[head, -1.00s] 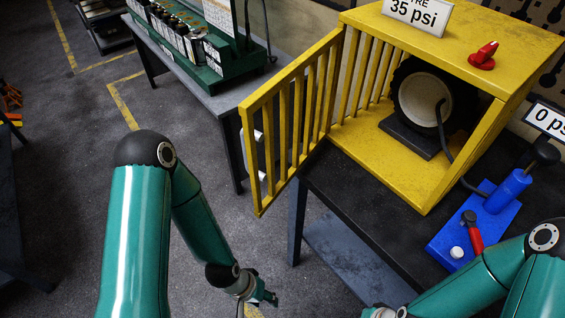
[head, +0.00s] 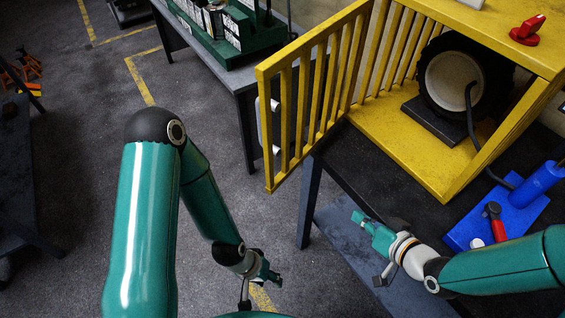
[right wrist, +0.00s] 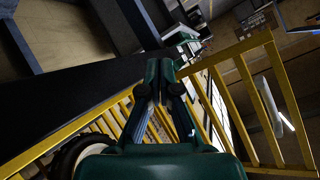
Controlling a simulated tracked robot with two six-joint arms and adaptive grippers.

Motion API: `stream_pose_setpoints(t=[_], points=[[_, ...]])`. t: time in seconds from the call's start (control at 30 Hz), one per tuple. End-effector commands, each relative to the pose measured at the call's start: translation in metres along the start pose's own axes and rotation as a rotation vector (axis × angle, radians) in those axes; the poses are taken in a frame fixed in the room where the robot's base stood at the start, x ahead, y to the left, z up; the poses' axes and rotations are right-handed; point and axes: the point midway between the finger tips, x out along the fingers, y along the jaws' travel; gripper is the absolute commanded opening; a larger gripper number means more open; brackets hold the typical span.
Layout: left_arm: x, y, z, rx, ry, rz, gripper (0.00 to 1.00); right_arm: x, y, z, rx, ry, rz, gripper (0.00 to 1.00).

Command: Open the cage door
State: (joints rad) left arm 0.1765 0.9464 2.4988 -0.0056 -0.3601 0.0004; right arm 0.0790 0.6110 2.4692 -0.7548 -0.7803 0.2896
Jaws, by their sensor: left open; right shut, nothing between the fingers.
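The yellow barred cage door (head: 315,85) stands swung wide open to the left of the yellow cage (head: 425,150) in the head view. Its bars also show in the right wrist view (right wrist: 262,100). Inside the open cage a black tyre (head: 460,85) stands on a dark plate. My right gripper (head: 358,218) is shut and empty, below and to the right of the door, apart from it, near the bench front. My left gripper (head: 272,275) is open and empty, low over the floor, away from the door.
A blue pump base (head: 480,225) with a red-handled part (head: 497,222) sits on the black bench to the right. A red knob (head: 527,30) is on the cage top. A green rack (head: 235,35) stands on another bench behind the door.

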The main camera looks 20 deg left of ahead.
Motion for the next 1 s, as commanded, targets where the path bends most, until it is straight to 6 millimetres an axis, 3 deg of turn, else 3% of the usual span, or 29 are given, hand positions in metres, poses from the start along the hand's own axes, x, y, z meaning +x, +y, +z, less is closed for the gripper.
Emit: stream_pose_setpoints(t=[0.03, 0.1, 0.17, 0.3, 0.47, 0.67, 1.0], points=[[0.018, -0.006, 0.0, 0.0, 0.0, 0.0, 0.45, -0.004, -0.02, -0.026, -0.104, 0.094, -0.088, 0.0], [0.03, -0.011, 0.0, 0.0, 0.0, 0.0, 0.45, -0.02, -0.059, -0.057, -0.247, 0.2, -0.223, 0.0], [0.04, -0.014, 0.0, 0.0, 0.0, 0.0, 0.45, -0.037, -0.09, -0.072, -0.359, 0.266, -0.327, 0.0], [0.057, -0.021, 0.0, 0.0, 0.0, 0.0, 0.45, -0.07, -0.137, -0.083, -0.542, 0.348, -0.466, 0.0], [0.062, -0.023, 0.0, 0.0, 0.0, 0.0, 0.45, -0.085, -0.159, -0.087, -0.628, 0.382, -0.516, 0.0], [0.059, -0.021, 0.0, 0.0, 0.0, 0.0, 0.45, -0.073, -0.172, -0.092, -0.638, 0.385, -0.523, 0.0], [0.048, -0.017, 0.0, 0.0, 0.0, 0.0, 0.45, -0.019, -0.21, -0.104, -0.636, 0.382, -0.523, 0.0]])
